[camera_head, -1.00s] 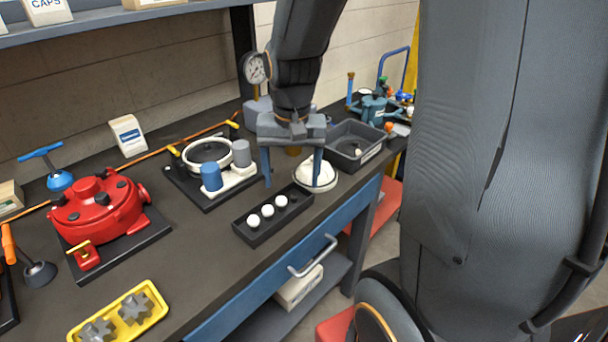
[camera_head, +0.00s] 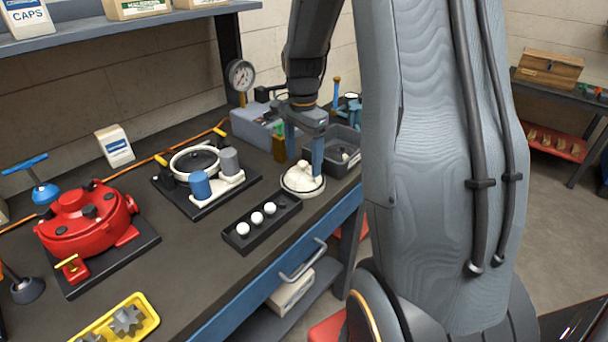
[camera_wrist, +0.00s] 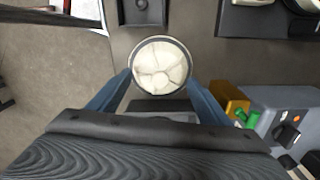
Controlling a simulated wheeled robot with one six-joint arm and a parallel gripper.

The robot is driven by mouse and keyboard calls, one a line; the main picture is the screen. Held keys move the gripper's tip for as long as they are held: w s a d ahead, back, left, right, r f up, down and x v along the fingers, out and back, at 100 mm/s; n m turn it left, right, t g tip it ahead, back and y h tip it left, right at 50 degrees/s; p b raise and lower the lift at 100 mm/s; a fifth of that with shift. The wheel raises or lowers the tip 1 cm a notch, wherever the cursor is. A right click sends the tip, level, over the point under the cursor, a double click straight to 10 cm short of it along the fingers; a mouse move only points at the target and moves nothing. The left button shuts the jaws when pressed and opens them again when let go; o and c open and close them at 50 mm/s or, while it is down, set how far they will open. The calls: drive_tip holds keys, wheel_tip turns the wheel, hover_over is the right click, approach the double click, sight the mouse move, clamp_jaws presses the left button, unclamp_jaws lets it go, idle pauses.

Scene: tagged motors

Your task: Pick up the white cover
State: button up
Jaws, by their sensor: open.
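The white cover (camera_head: 301,183) is a round, ribbed dome with a small knob and a pale rim, lying on the bench near its front edge. It also shows in the wrist view (camera_wrist: 160,65), top centre, inside a dark ring. My gripper (camera_head: 304,166) is open and points down at the cover. In the wrist view its two blue fingers (camera_wrist: 160,78) reach to either side of the cover's near edge, with nothing held. I cannot tell how far the fingertips are above the bench.
A black tray with white balls (camera_head: 262,222) lies left of the cover. A grey bin (camera_head: 348,160) stands close behind on the right. A grey-blue box (camera_head: 252,128) and a plate with blue and grey cylinders (camera_head: 205,200) are farther back and left.

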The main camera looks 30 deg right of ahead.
drive_tip(key=shift+f, duration=1)
drive_tip(key=c, duration=1.5)
